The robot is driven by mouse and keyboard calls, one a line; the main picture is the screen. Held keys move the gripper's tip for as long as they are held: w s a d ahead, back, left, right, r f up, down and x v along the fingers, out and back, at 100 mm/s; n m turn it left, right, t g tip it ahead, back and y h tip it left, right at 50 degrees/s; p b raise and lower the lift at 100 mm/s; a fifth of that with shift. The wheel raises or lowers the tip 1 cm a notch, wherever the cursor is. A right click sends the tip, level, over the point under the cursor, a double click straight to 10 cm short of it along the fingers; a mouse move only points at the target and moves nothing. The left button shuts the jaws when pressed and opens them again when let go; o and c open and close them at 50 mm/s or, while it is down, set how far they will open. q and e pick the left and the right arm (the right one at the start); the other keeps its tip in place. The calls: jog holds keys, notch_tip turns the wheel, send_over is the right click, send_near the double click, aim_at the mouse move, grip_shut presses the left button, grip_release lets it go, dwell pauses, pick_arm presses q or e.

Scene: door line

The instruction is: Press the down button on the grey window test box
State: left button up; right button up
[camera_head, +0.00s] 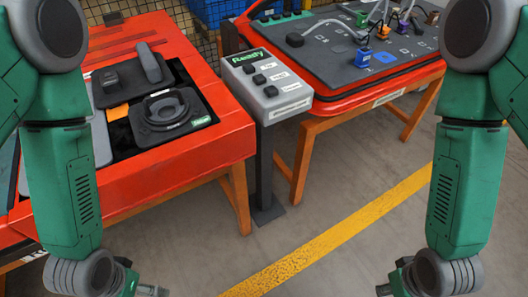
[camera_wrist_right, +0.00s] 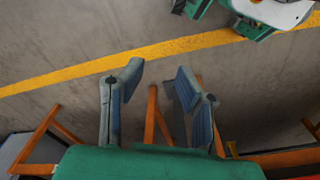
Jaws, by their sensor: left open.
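A grey box (camera_head: 267,87) stands on a dark post between two red tables in the head view. My left gripper (camera_head: 145,291) is at the bottom edge, partly cut off, open, low and apart from the box. My right gripper (camera_head: 392,290) is also at the bottom edge, partly cut off. In the right wrist view it (camera_wrist_right: 158,80) is open, with nothing between its fingers.
The left red table (camera_head: 221,136) holds dark trays and parts. The right red table (camera_head: 338,95) carries a dark panel with cables and coloured plugs. Blue crates (camera_head: 213,10) stand behind. A yellow line (camera_head: 335,237) crosses the floor. The space before the box's post is clear.

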grip_shut()
dwell(1.0)
